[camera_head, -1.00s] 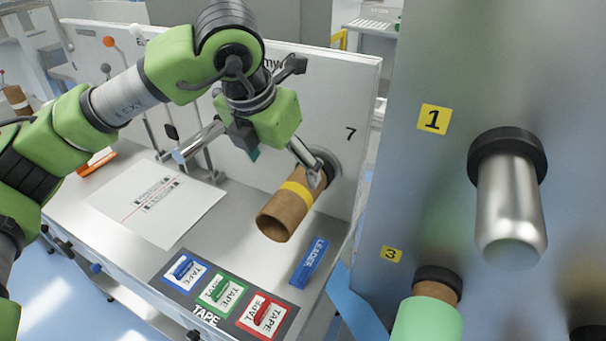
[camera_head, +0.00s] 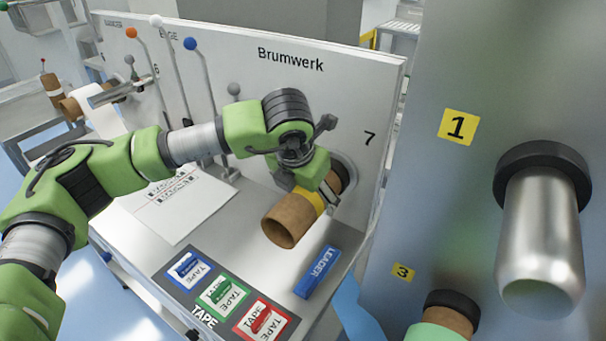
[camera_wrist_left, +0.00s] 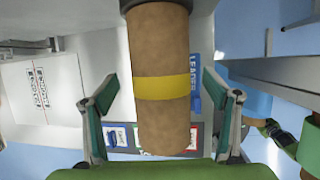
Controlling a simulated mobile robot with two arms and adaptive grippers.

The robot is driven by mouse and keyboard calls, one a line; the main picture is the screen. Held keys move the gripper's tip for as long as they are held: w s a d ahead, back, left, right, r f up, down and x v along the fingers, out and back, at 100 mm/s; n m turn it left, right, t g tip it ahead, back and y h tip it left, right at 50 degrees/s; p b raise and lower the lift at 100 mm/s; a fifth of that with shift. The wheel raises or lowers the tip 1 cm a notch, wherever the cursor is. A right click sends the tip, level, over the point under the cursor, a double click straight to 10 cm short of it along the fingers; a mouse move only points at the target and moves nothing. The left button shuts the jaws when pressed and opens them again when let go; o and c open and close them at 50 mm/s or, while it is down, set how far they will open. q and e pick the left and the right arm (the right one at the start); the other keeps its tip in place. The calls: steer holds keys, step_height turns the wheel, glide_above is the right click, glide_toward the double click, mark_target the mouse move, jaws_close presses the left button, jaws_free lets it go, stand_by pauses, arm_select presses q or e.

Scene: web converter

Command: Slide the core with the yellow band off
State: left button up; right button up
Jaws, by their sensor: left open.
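The brown cardboard core with a yellow band (camera_head: 292,218) sits on the spindle marked 7 on the white panel. Its free end points toward the lower left. My left gripper (camera_head: 311,178) is at the core, near the panel. In the left wrist view the core (camera_wrist_left: 160,50) runs between the two green-padded fingers (camera_wrist_left: 164,112). The fingers are open, one on each side, with a visible gap to the core.
A blue LEADER block (camera_head: 317,272) and a panel of tape dispensers (camera_head: 222,297) lie below the core. A printed sheet (camera_head: 178,205) lies on the left. A metal panel with a bare spindle 1 (camera_head: 541,235) stands on the right.

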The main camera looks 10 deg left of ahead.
arm_select(q)
steer(key=shift+p+x, duration=0.4)
steer(key=shift+x, duration=1.4)
steer(key=shift+s, duration=0.1)
steer(key=c, duration=1.6)
